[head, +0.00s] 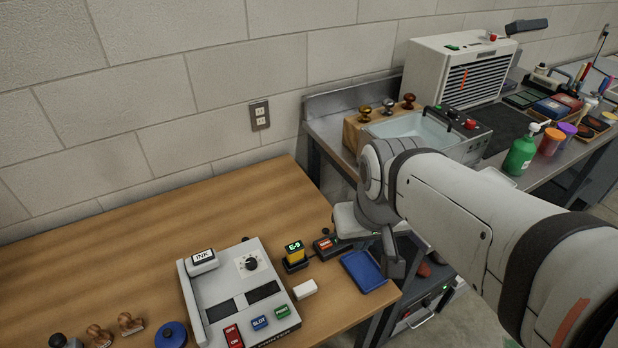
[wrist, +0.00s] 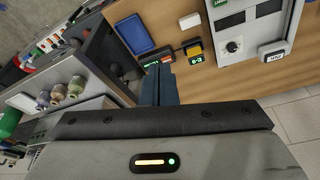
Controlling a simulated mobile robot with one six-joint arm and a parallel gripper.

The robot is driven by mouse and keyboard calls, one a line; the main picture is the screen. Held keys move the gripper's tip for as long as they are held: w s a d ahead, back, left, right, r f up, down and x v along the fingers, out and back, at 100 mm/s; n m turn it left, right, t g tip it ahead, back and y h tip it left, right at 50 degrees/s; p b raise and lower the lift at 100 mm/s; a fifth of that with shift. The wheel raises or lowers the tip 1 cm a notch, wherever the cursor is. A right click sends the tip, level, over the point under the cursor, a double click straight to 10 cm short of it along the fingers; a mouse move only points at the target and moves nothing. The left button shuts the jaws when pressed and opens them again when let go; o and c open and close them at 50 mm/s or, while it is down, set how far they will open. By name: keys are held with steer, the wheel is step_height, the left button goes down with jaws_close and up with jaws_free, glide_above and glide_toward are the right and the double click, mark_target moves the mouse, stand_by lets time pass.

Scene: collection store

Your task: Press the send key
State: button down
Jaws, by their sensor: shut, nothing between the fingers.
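No key that I can read as "send" shows. A small dark device (head: 327,244) with a red patch lies near the back right of the wooden table; in the wrist view it (wrist: 151,62) shows a bright green strip, and my fingers hide part of it. Next to it stands a yellow device with a green "E-9" display (head: 294,254), also in the wrist view (wrist: 195,55).
A grey printer (head: 220,281) with red, blue and green keys stands left of the devices. A blue tray (head: 366,271) and a white block (head: 305,290) lie nearby. Stamps (head: 131,323) are at front left. A metal bench (head: 335,126) with a sink stands behind right. The table's back left is clear.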

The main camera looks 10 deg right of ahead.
steer(key=shift+a, duration=0.15)
steer(key=n+t+y+b, duration=0.2)
steer(key=y+b, duration=0.3)
steer(key=y, duration=0.3)
glide_above(329, 245)
step_height(329, 245, down, 16)
steer(key=shift+f, duration=0.1)
step_height(329, 245, down, 7)
steer(key=b, duration=0.4)
steer(key=shift+w+f, duration=0.1)
steer(key=shift+f+b, duration=0.7)
steer(key=shift+b, duration=0.5)
